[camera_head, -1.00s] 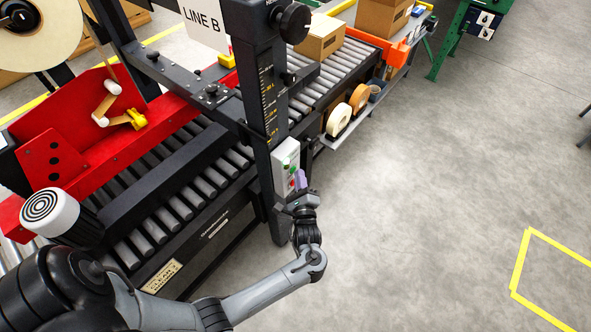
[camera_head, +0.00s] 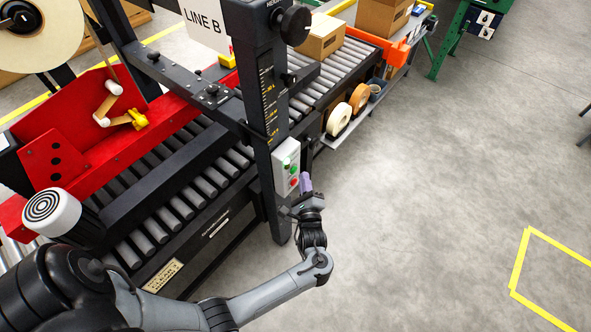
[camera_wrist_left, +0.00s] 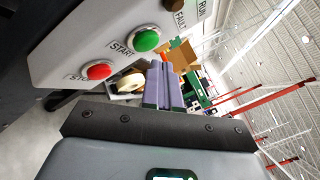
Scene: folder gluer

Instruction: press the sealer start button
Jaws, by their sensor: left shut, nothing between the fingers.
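The light grey control box (camera_head: 280,165) is mounted on the sealer's dark upright column. The green start button (camera_wrist_left: 146,40), labelled START, is on its face in the left wrist view. The red stop button (camera_wrist_left: 99,70) is beside it. In the head view the green button (camera_head: 293,169) sits above the red one. My left gripper (camera_head: 306,183) has its purple fingers closed together with nothing between them. They are just right of the box and appear apart from it. In the left wrist view the fingers (camera_wrist_left: 163,88) point past the box, below the green button. My right gripper is not in view.
The roller conveyor (camera_head: 200,190) with its red guard (camera_head: 105,130) lies left of the column. Tape rolls (camera_head: 340,119) sit on a side shelf behind the box. A carton (camera_head: 320,37) rests on the far rollers. The floor to the right is clear.

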